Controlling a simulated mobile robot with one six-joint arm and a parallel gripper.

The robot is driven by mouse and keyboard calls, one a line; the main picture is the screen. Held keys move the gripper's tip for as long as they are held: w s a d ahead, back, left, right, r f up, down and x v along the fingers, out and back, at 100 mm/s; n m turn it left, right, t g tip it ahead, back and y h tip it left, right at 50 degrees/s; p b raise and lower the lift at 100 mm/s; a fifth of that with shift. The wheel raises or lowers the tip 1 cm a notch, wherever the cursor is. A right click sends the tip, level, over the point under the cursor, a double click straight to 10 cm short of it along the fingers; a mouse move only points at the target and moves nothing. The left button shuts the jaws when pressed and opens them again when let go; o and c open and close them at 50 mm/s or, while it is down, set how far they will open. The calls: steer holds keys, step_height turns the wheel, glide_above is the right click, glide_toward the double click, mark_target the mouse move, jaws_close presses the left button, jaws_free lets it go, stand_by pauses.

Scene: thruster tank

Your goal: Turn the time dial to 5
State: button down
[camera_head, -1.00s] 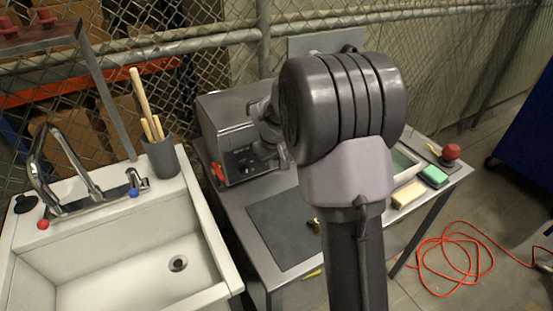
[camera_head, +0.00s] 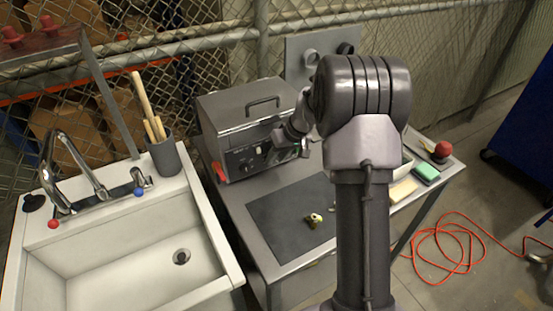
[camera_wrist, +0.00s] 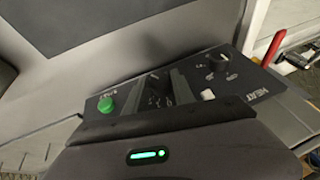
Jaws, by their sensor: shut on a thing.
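The grey metal tank (camera_head: 245,112) stands on the metal table with its lid closed and handle on top. Its dark control panel (camera_head: 240,166) is on the front. My gripper (camera_head: 286,150) is at the right part of this panel. In the wrist view the panel (camera_wrist: 240,76) appears turned around, with the word HEAT, a dark dial (camera_wrist: 218,62), a small white switch (camera_wrist: 208,95) and a green knob (camera_wrist: 105,104). My gripper's fingers (camera_wrist: 165,90) are at the panel between the dark dial and the green knob, shut on the time dial, which they mostly hide. Its setting is not readable.
A dark mat (camera_head: 285,225) with a small brass-coloured item (camera_head: 313,219) lies before the tank. A white sink (camera_head: 125,245) is at left, with a grey cup of wooden-handled tools (camera_head: 163,155). Sponges (camera_head: 426,172) lie at right. A fence is behind.

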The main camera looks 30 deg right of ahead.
steer(key=shift+y, duration=0.3)
steer(key=c, duration=1.1)
jaws_free()
steer(key=shift+o, duration=0.2)
steer(key=p+v, duration=0.5)
steer(key=v, duration=1.2)
steer(key=shift+r, duration=0.15)
